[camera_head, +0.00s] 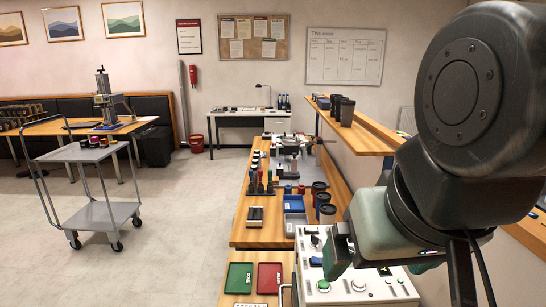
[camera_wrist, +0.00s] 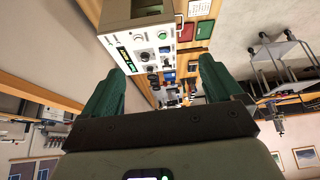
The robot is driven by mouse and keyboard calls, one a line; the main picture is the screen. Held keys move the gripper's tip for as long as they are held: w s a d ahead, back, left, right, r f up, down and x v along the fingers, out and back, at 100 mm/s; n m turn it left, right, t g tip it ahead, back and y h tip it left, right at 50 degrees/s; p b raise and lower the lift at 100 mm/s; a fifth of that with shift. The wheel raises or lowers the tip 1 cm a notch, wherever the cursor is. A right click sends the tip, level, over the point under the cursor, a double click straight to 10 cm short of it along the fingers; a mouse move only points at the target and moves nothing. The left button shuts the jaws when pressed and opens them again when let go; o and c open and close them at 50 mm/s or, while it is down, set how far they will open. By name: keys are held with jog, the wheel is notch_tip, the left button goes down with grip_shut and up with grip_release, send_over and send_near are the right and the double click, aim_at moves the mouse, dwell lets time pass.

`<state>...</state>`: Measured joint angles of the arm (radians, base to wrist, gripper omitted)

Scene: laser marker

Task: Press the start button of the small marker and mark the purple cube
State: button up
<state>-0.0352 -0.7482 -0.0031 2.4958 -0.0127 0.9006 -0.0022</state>
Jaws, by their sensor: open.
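My gripper (camera_head: 380,262) is open, its two green fingers apart above a light control box (camera_head: 340,298) at the lower right of the head view. In the wrist view, nothing shows held between the fingers (camera_wrist: 163,70). The box's panel also shows beyond the fingertips in the wrist view (camera_wrist: 140,42), with a lit green display (camera_wrist: 123,58), dark knobs and a green button (camera_wrist: 165,38). I cannot make out a purple cube or which machine is the small marker.
Green (camera_head: 240,277) and red (camera_head: 270,277) trays lie left of the box. A long wooden bench holds blue bins (camera_head: 294,204), dark cups and a machine (camera_head: 290,145) further back. A grey cart (camera_head: 80,152) stands left. The floor between is clear.

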grip_shut()
dwell(0.3)
dwell(1.2)
